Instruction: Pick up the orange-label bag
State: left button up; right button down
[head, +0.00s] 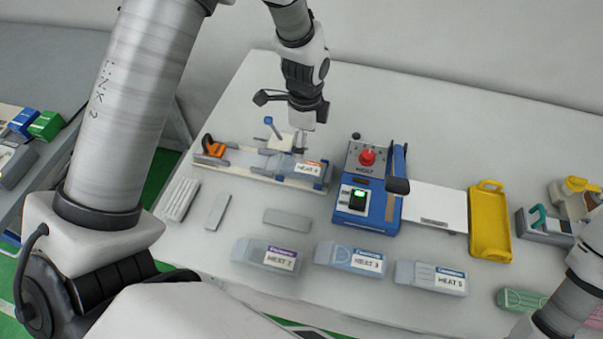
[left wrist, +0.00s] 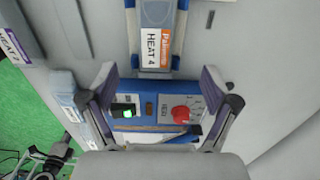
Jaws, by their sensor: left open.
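The orange-label bag (head: 307,168), marked HEAT 4, lies on a long fixture (head: 233,159) at the middle left of the table. In the left wrist view the bag (left wrist: 157,42) is at the top centre, beyond the fingertips, between blue side pieces. My left gripper (head: 304,138) hangs above the table near the bag. Its fingers (left wrist: 158,90) are open and empty, with the blue heat unit (left wrist: 160,126) showing below and between them. I see no contact with the bag. My right gripper is out of view.
The blue heat unit (head: 381,205) with a red knob stands right of the bag. Beside it are a white plate (head: 433,207) and a yellow tray (head: 489,222). Bags HEAT 2 (head: 266,255), HEAT 3 (head: 349,258) and HEAT 5 (head: 430,278) lie along the front.

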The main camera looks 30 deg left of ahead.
aim_at(303, 166)
pick_arm(q)
jog(key=shift+w+f+b, duration=0.15)
jog(key=shift+f+b, duration=0.2)
jog(key=shift+f, duration=0.45)
jog(key=f, duration=0.2)
jog(key=f+p, duration=0.1)
jog(key=f, duration=0.1)
jog(key=s+f+p, duration=0.1)
jog(key=f, duration=0.1)
jog(key=shift+f, duration=0.7)
jog(key=c, duration=1.1)
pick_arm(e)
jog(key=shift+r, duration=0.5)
